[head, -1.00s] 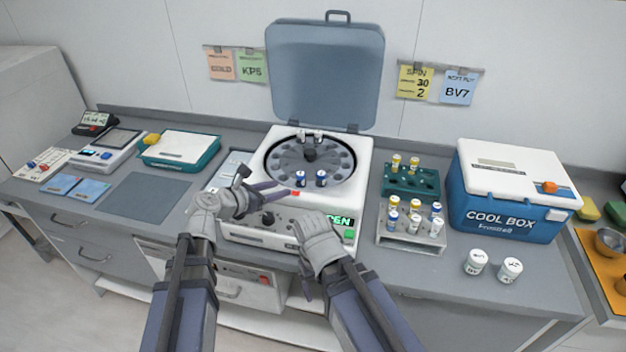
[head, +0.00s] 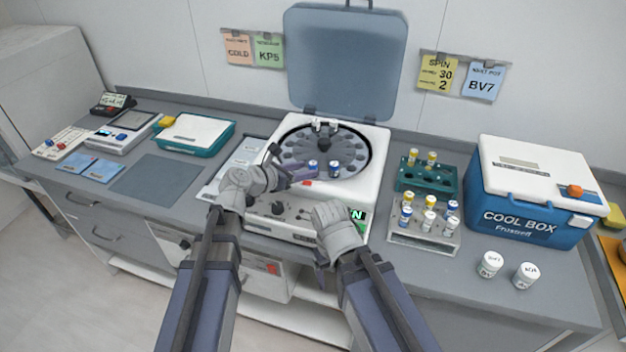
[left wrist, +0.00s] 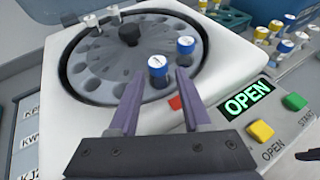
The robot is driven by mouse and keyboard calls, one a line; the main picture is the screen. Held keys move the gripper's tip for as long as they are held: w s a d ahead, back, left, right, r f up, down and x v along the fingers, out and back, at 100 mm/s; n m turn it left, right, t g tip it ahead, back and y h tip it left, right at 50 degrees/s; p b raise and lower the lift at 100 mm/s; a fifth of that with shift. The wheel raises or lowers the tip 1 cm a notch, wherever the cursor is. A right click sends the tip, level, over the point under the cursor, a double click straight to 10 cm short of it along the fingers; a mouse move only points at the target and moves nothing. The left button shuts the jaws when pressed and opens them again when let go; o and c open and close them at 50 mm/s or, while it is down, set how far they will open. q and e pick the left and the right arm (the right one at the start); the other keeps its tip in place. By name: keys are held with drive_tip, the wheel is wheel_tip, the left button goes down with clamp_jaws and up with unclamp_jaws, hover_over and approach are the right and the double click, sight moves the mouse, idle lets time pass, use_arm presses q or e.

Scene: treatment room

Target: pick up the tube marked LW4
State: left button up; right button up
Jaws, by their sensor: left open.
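The centrifuge (head: 378,140) stands open. Two blue-capped tubes sit at the near side of its rotor: a left one (head: 312,166) and a right one (head: 335,169). Two white-capped tubes (head: 325,124) sit at the rotor's far side. I cannot read LW4 on any tube. My left gripper (head: 291,164) is open and empty over the centrifuge's front rim. In the left wrist view, the left blue-capped tube (left wrist: 158,66) shows just beyond the gap between the fingers, and the right one (left wrist: 186,46) beyond the right finger. My right gripper (head: 322,262) is at the centrifuge's front; its jaws are unclear.
The raised lid (head: 345,60) stands behind the rotor. Right of the centrifuge are a green rack (head: 425,180) and a grey rack (head: 425,240) with several tubes, then a blue cool box (head: 525,205) and two white jars (head: 490,264). A grey mat (head: 158,180) lies bare at left.

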sight(310, 168)
use_arm(q)
drive_tip(key=b+x, duration=0.1)
drive_tip(key=x, duration=0.3)
drive_tip(key=shift+w+d+f, duration=0.1)
drive_tip(key=shift+w+f, duration=0.05)
drive_tip(key=shift+w, duration=0.15)
drive_tip(key=shift+c, duration=0.5)
clamp_jaws()
